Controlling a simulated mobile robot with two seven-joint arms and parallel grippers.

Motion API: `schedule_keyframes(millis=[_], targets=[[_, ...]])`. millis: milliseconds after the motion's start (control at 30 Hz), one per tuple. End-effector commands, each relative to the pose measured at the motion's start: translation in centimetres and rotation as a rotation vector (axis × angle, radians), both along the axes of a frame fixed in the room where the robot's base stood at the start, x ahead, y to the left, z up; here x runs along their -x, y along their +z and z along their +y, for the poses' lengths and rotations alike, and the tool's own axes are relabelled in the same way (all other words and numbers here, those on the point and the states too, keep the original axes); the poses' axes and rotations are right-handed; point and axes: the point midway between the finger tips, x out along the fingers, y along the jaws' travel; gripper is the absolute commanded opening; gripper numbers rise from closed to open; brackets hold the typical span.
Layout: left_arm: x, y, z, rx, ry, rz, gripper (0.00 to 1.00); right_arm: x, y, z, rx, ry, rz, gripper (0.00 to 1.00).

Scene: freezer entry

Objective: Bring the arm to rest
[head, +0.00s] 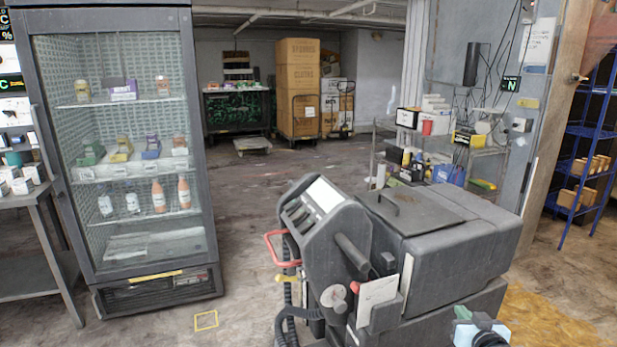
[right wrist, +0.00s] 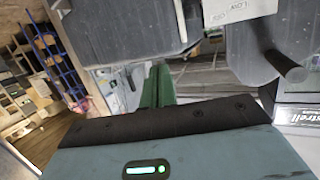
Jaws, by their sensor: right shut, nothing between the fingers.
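My right gripper (head: 479,326) shows at the bottom edge of the head view, in front of the grey floor-cleaning machine (head: 440,235). Only a small part of it and the dark wrist show there. In the right wrist view its teal-grey body with a green light fills the bottom, and the green fingers (right wrist: 158,88) stand together, shut and empty. The machine's dark body (right wrist: 120,30) is close behind the fingers in that view. My left gripper is not in view.
A glass-door fridge (head: 125,150) with bottles and boxes stands at left, beside a metal table (head: 40,195). A wire shelf (head: 480,155) with supplies and a blue rack (head: 590,150) are at right. Tall cardboard boxes (head: 300,85) stand at the back. The floor between fridge and machine is clear.

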Motion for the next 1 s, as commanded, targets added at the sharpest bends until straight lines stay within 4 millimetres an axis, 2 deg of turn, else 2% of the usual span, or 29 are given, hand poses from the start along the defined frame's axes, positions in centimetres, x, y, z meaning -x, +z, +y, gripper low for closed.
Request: schedule_keyframes(millis=[167, 200, 467, 567, 667, 800, 1000], targets=[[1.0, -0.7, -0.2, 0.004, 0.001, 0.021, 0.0, 0.1, -0.1, -1.1, 0.357, 0.025, 0.034, 0.0], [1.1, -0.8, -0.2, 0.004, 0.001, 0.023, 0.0, 0.5, -0.7, -1.1, 0.409, 0.033, 0.046, 0.0], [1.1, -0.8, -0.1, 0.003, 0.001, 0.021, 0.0, 6.6, -7.7, 2.9, 0.352, 0.101, 0.129, 0.0], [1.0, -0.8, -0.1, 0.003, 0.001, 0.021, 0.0, 9.9, -10.5, 4.6, 0.328, 0.129, 0.169, 0.0], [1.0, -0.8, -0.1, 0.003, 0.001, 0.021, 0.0, 14.2, -13.7, 6.7, 0.297, 0.161, 0.219, 0.0], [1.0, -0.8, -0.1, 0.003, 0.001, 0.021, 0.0, 21.4, -17.5, 9.7, 0.242, 0.201, 0.297, 0.0], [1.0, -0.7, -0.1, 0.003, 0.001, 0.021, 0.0, 32.1, -20.6, 13.5, 0.155, 0.24, 0.409, 0.0]])
